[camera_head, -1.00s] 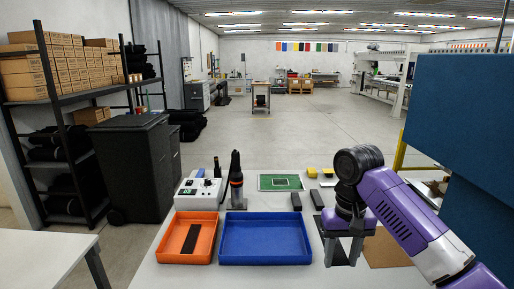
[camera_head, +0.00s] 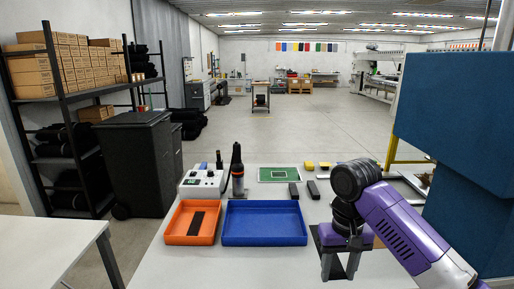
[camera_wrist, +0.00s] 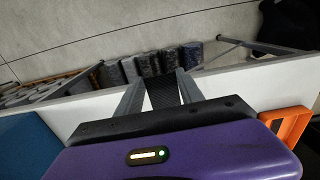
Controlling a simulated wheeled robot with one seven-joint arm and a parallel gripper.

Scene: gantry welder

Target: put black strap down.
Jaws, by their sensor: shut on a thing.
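A black strap (camera_wrist: 162,94) shows between the two grey fingers of my gripper (camera_wrist: 160,82) in the wrist view. My gripper is shut on it. In the head view my gripper (camera_head: 342,266) points down over the white table, right of the blue tray. The strap is hard to make out there against the dark fingers. Another flat black strip (camera_head: 197,223) lies in the orange tray (camera_head: 172,238) on the left.
The empty blue tray (camera_head: 264,236) stands between the orange tray and my gripper. Behind are a control box (camera_head: 202,183), a dark upright tool (camera_head: 237,172), a green board (camera_head: 279,174) and black blocks (camera_head: 293,191). A blue panel (camera_head: 455,120) stands close on the right.

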